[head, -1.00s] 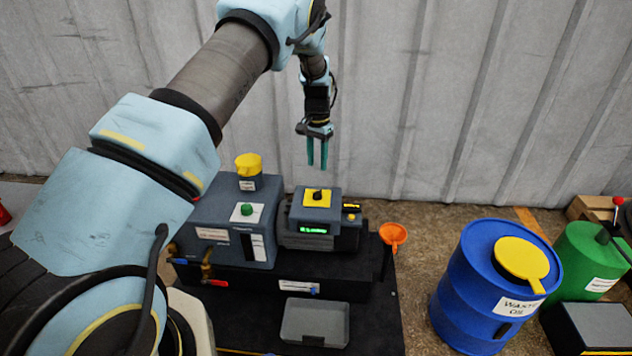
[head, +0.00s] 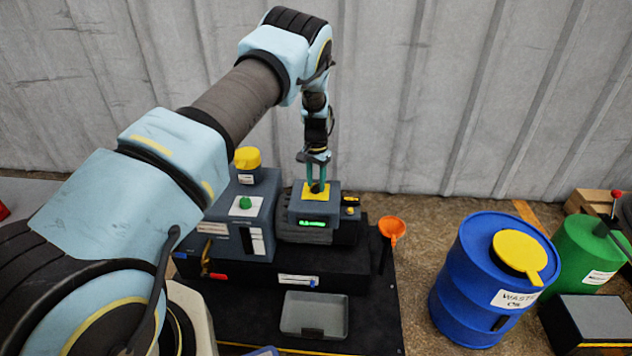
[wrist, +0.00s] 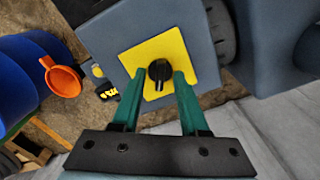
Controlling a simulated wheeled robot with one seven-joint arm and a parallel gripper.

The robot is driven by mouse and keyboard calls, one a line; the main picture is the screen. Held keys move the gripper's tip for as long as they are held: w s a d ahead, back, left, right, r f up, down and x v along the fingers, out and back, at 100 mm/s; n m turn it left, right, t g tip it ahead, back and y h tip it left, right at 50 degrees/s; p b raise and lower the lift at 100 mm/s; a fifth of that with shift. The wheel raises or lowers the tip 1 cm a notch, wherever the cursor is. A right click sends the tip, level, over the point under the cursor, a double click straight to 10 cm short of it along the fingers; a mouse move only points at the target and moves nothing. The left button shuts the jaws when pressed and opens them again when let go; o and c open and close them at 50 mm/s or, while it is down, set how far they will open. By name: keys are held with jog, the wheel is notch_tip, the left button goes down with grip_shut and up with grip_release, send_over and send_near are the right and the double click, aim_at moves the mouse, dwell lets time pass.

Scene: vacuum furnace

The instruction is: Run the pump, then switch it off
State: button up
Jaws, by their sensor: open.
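The pump (head: 236,222) is a grey-blue unit on a black stand. Its motor box (head: 305,212) carries a yellow plate (wrist: 178,55) with a black rotary switch knob (wrist: 160,70), and a green lit display (head: 313,223) on its front. My gripper (head: 316,188) points down at the knob from above. Its green fingers (wrist: 157,86) are open, one on each side of the knob in the wrist view. I cannot tell whether they touch it. In the head view the fingers partly hide the knob.
A green knob (head: 245,203) and yellow cap (head: 247,158) top the pump's left part. An orange funnel (head: 391,228) stands right of the motor. A grey tray (head: 314,313) lies in front. A blue waste-oil drum (head: 468,280) and a green can (head: 585,255) stand at right.

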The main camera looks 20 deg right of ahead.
grip_shut()
jog(key=shift+n, duration=0.3)
dwell(0.5)
jog(key=n+b, duration=0.1)
jog(key=n, duration=1)
jog(key=shift+n, duration=0.3)
dwell(0.4)
grip_release()
jog(key=shift+r, duration=0.1)
